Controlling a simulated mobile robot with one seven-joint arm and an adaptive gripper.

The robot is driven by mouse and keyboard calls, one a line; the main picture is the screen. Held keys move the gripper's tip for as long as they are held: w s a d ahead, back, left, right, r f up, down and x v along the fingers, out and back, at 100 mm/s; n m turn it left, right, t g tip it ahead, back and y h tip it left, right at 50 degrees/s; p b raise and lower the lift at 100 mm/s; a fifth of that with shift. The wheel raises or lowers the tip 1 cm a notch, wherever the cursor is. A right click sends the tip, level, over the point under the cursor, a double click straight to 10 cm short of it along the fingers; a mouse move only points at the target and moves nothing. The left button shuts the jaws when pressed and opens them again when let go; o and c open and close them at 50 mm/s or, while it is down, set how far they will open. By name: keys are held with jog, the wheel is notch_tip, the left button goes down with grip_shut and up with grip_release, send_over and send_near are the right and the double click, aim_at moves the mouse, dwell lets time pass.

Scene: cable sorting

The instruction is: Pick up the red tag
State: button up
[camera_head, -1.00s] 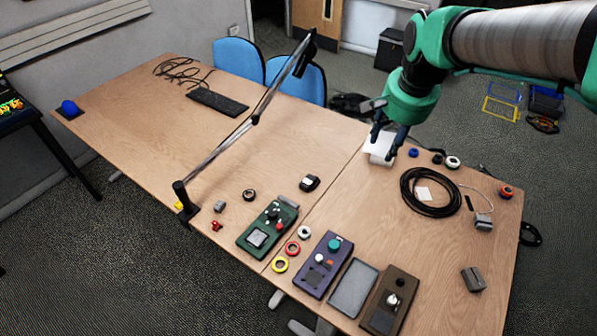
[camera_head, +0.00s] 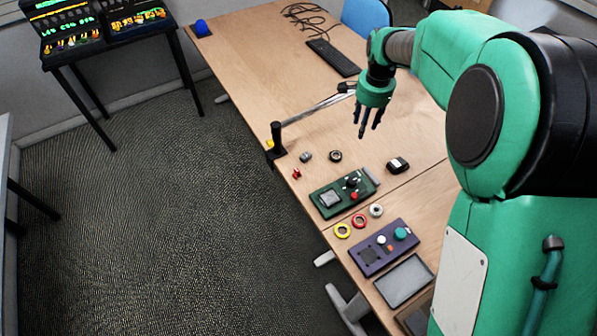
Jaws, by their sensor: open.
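The red tag (camera_head: 296,173) is a small red piece lying on the wooden table near its left edge, just below the black lamp base. Its exact shape is too small to tell. My gripper (camera_head: 369,129) is open and empty, fingers pointing down above the table. It is up and to the right of the tag in the picture, well apart from it.
The lamp base (camera_head: 277,138) with its slanting arm stands close to the tag. A small grey piece (camera_head: 306,156) and a black ring (camera_head: 335,156) lie nearby. A green control box (camera_head: 343,194), red ring (camera_head: 359,221), yellow ring (camera_head: 342,230) and purple box (camera_head: 384,246) are further down.

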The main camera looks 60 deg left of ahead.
jog(key=s+a+f, duration=0.6)
jog(key=a+f, duration=0.2)
send_over(297, 170)
notch_tip(297, 170, down, 9)
jog(key=shift+a+f+g+h+p, duration=0.15)
jog(key=shift+g+h+p, duration=0.15)
jog(key=shift+h+p, duration=0.1)
jog(key=shift+f+b, duration=0.35)
jog(key=shift+f, duration=3.95)
jog(key=shift+f, duration=0.1)
jog(key=shift+f+b, duration=0.35)
jog(key=shift+f, duration=2.15)
jog(key=shift+c, duration=0.2)
